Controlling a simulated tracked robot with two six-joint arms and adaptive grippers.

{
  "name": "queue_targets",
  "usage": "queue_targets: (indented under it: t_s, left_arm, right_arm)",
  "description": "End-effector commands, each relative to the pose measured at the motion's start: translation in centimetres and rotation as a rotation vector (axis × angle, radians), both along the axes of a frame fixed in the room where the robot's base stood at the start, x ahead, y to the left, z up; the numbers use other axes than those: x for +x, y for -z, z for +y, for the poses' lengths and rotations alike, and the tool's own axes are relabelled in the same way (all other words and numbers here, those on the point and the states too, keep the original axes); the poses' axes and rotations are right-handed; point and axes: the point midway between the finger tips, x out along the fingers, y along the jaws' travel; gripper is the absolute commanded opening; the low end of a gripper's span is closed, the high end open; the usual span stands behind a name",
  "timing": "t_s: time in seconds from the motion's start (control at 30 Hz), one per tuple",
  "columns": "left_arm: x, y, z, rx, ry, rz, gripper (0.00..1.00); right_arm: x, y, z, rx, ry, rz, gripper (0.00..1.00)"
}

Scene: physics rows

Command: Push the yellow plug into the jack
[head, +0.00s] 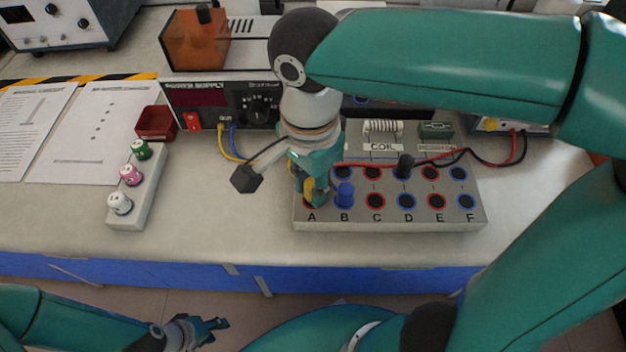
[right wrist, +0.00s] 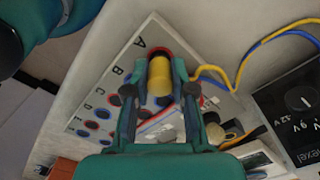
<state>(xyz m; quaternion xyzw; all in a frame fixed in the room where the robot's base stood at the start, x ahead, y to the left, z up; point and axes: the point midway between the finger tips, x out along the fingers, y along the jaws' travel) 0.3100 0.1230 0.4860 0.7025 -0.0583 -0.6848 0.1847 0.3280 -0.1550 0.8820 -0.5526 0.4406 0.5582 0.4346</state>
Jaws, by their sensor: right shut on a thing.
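The yellow plug (right wrist: 160,76) is between the two fingers of my right gripper (right wrist: 158,88), which is shut on it. In the head view my right gripper (head: 311,197) points down at the jack marked A on the grey jack panel (head: 420,222). The red ring of jack A (right wrist: 157,50) shows just beyond the plug in the right wrist view. How deep the plug sits there is hidden. My left gripper (head: 208,328) is low in the head view, off the bench, away from the panel; its jaw opening is unclear.
A blue plug (head: 344,194) stands at jack B, close beside my right gripper. A black plug (head: 404,166) stands in the back row. Yellow and blue wires (head: 231,146) lead to the power supply (head: 215,101). A holder with several plugs (head: 146,188) stands left; bare bench lies between.

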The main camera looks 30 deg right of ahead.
Motion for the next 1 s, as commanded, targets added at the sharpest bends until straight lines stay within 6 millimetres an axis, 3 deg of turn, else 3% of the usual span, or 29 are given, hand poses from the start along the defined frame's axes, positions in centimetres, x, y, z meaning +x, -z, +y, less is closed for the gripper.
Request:
queue_targets:
  t_s: [0.73,0.77,0.93,1.0]
  left_arm:
    - [0.0,0.9,0.0,0.000,0.000,0.000,0.40]
    - [0.0,0.9,0.0,0.000,0.000,0.000,0.40]
    - [0.0,0.9,0.0,0.000,0.000,0.000,0.40]
    - [0.0,0.9,0.0,0.000,0.000,0.000,0.40]
  right_arm:
    - [0.0,1.2,0.0,0.000,0.000,0.001,0.00]
    - [0.0,1.2,0.0,0.000,0.000,0.000,0.26]
    - [0.0,1.2,0.0,0.000,0.000,0.000,0.54]
    - [0.0,1.2,0.0,0.000,0.000,0.000,0.54]
